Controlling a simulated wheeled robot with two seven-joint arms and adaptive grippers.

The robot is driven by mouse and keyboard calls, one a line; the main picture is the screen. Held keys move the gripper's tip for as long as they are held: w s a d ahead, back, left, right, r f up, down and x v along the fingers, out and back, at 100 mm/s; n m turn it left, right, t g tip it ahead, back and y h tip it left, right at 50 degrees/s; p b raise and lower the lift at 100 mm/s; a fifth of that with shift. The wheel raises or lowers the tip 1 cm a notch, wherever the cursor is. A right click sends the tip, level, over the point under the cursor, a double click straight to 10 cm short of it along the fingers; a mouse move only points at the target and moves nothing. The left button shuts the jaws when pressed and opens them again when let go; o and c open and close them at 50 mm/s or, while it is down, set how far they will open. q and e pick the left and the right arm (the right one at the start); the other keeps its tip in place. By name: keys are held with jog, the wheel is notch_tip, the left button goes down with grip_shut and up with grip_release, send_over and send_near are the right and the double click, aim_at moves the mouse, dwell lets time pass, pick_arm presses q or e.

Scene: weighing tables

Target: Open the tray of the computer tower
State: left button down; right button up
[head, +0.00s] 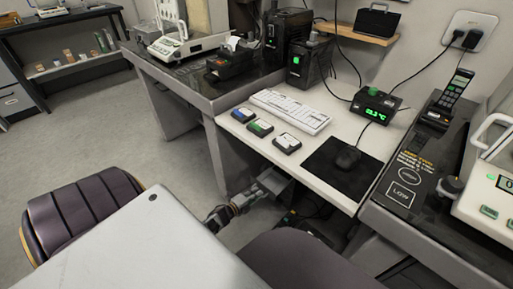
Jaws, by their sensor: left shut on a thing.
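My left gripper (257,192) is low beside the white desk, in front of the dark space under it. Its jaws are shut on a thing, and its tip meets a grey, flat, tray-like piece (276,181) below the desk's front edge. I cannot tell from this view how far that piece stands out. A dark shape with small green spots (292,216) lies in the shadow under the desk and may be the computer tower; most of it is hidden. My right gripper is not in view.
The white desk (240,128) holds a keyboard (290,112), a black mat (325,168) with a mouse, and several small cased items. A black padded chair (80,215) stands at the left. Open floor (120,140) lies beyond it. Dark weighing tables flank the desk.

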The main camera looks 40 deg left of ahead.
pick_arm(q)
jog(key=c, duration=1.5)
grip_release()
jog(key=shift+c, duration=0.2)
jog(key=shift+s, duration=0.1)
jog(key=d+v, duration=0.1)
jog(key=v, duration=1)
jog(key=shift+s+a, duration=0.4)
jog(key=shift+a, duration=0.05)
jog(key=shift+r, duration=0.15)
